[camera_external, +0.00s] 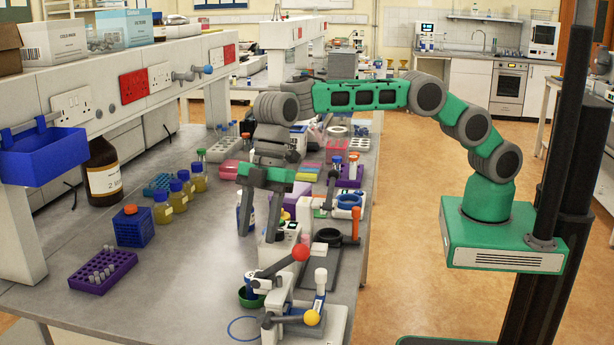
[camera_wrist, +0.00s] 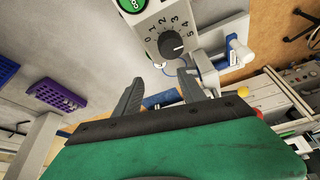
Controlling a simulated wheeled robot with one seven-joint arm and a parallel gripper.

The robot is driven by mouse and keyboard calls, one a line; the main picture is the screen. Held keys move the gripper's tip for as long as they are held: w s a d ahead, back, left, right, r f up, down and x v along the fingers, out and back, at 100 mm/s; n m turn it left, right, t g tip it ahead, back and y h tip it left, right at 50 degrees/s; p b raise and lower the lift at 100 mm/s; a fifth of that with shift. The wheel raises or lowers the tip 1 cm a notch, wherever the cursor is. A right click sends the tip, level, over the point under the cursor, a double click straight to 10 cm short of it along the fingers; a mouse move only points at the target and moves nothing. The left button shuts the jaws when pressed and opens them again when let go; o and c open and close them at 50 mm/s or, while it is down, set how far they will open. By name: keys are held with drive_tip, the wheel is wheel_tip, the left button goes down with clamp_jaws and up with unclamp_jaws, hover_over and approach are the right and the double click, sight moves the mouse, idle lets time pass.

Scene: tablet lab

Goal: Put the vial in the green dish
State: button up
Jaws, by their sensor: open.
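A small green dish (camera_external: 249,298) sits on the grey bench near the front, left of a white device with a lever. Several small pale vials (camera_external: 103,273) stand in a purple rack (camera_external: 92,285) at the front left; I cannot tell which vial the task means. The purple rack also shows at the left of the wrist view (camera_wrist: 55,92). My gripper (camera_external: 257,236) is open, pointing down above the bench, behind the green dish and far right of the rack. In the wrist view my gripper (camera_wrist: 160,80) has nothing visible between its fingers. The green dish is not identifiable there.
A white device with a numbered dial (camera_wrist: 168,32) is close beyond my fingers. The lever device with red and yellow knobs (camera_external: 312,317) stands at the front right. Yellow bottles (camera_external: 162,210) and a blue box (camera_external: 133,228) are left. Bench between rack and dish is clear.

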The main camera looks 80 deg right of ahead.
drive_tip(key=shift+v, duration=1.1)
drive_tip(key=s+d+r+m+t, duration=0.1)
drive_tip(key=s+d+r+m, duration=0.2)
drive_tip(key=d, duration=0.4)
drive_tip(key=s+d+r+m+h, duration=0.1)
drive_tip(key=s+d+r+m, duration=0.15)
drive_tip(key=d, duration=0.45)
drive_tip(key=s+d+r+m+t, duration=0.1)
drive_tip(key=s+d+r+m, duration=0.15)
drive_tip(key=d, duration=0.55)
drive_tip(key=s+d+f+m+h, duration=0.1)
drive_tip(key=s+d+f+m, duration=0.1)
drive_tip(key=s+d, duration=0.3)
drive_tip(key=s+d+f+m+h, duration=0.1)
drive_tip(key=s+d+f+m, duration=0.2)
drive_tip(key=s+d, duration=0.3)
drive_tip(key=s+d+f+m+t+h, duration=0.1)
drive_tip(key=s+d+f+m, duration=0.1)
drive_tip(key=s+d, duration=0.3)
drive_tip(key=shift+s+d+f, duration=0.3)
drive_tip(key=shift+s+d, duration=0.1)
drive_tip(key=shift+s, duration=0.35)
